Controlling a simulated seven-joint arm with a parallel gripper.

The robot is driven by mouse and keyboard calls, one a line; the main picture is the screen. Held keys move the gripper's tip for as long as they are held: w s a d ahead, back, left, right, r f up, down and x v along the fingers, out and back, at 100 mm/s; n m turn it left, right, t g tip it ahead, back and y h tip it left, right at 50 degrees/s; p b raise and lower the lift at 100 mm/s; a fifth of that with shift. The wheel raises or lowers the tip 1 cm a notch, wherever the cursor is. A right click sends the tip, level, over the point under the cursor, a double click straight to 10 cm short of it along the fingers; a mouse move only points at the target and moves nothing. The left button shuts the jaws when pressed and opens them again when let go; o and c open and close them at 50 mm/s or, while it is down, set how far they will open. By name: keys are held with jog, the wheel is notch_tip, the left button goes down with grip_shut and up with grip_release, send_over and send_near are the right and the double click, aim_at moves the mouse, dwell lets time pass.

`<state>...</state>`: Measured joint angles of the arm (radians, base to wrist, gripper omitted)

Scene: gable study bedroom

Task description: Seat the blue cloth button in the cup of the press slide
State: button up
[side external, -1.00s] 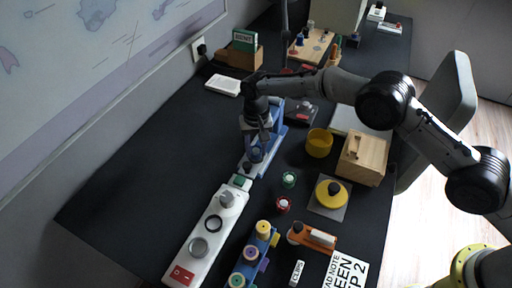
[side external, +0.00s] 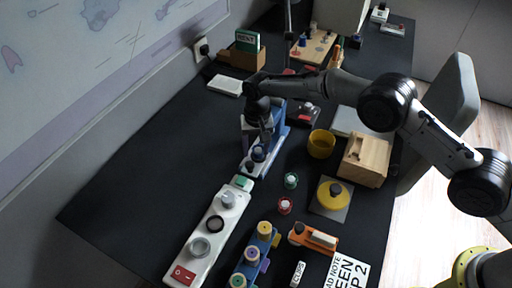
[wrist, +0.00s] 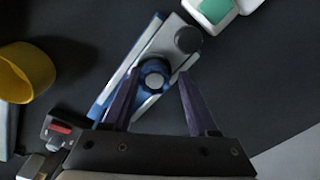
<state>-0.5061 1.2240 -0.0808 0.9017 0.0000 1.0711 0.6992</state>
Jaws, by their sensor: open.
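The press (side external: 280,124) is blue and pale grey, and its slide (wrist: 128,84) runs out toward the front of the desk. A round blue piece with a paler top, apparently the blue cloth button (wrist: 154,74), is on the slide where the cup would be. I cannot tell whether it sits level or fully down, and the cup itself is hidden. A dark grey knob (wrist: 187,40) stands at the slide's end. My gripper (wrist: 154,82) is open, its fingertips apart on either side of the blue piece. In the side view my gripper (side external: 266,142) is low over the slide.
A white unit with a red switch (side external: 206,237) lies in front of the slide. A yellow pot (side external: 321,144) and a wooden box (side external: 364,160) stand to the right. The desk's left side is clear.

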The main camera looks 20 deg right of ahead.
aim_at(258, 152)
notch_tip(258, 152, up, 12)
jog(key=shift+s+d, duration=0.2)
jog(key=shift+s, duration=0.1)
jog(key=shift+r, duration=0.1)
jog(key=s+d+r+t, duration=0.1)
jog(key=s+d+r, duration=0.3)
jog(key=d+r, duration=0.25)
jog(key=s+d+r+n+t, duration=0.1)
jog(key=s+d+r, duration=0.3)
jog(key=d+r, duration=0.25)
jog(key=s+d+r, duration=0.4)
jog(key=d+r, duration=0.1)
jog(key=r, duration=0.3)
jog(key=s+d+f+t, duration=0.1)
jog(key=s+d, duration=0.3)
jog(key=s, duration=0.4)
jog(key=s+d+f+t, duration=0.1)
jog(key=s+d, duration=0.3)
jog(key=s, duration=0.5)
jog(key=s+d+f+n+t, duration=0.1)
jog(key=s+d, duration=0.3)
jog(key=s, duration=0.5)
jog(key=shift+f, duration=0.85)
jog(key=shift+s+d, duration=0.1)
